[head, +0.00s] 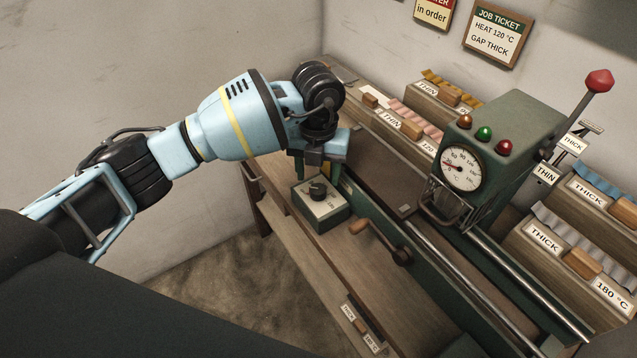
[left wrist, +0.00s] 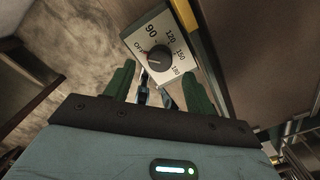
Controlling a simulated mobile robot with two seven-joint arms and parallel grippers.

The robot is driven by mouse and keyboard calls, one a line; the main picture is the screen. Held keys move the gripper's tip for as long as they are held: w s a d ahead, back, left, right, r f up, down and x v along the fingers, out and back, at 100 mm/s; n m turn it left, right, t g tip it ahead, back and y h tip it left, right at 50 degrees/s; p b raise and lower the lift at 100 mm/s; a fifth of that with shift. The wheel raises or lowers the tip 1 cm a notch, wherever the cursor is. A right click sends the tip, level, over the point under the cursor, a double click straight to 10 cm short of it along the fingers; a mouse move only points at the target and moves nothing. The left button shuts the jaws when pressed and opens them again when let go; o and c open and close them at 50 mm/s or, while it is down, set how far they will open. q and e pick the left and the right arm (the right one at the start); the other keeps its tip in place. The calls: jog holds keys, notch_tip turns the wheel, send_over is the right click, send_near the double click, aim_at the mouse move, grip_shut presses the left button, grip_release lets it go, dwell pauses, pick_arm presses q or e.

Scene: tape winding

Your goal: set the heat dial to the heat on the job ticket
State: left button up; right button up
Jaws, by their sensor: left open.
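The job ticket (head: 496,32) on the back wall reads HEAT 120 °C, GAP THICK. The heat dial is a black knob (head: 318,189) on a pale-faced green box (head: 324,212). In the left wrist view the knob (left wrist: 160,58) is ringed by OFF, 90, 120, 150 and 180. Its pale pointer mark seems to be on the OFF side. My right gripper is not shown.
A green machine (head: 505,130) with a round gauge (head: 460,168), coloured lamps and a red-knobbed lever (head: 599,81) stands right of the dial. A wooden-handled crank (head: 380,240) is close to the dial box. Labelled racks (head: 400,125) line the back.

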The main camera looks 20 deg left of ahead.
aim_at(318, 189)
pick_arm(q)
jog(key=shift+f, duration=2.05)
jog(key=c, duration=1)
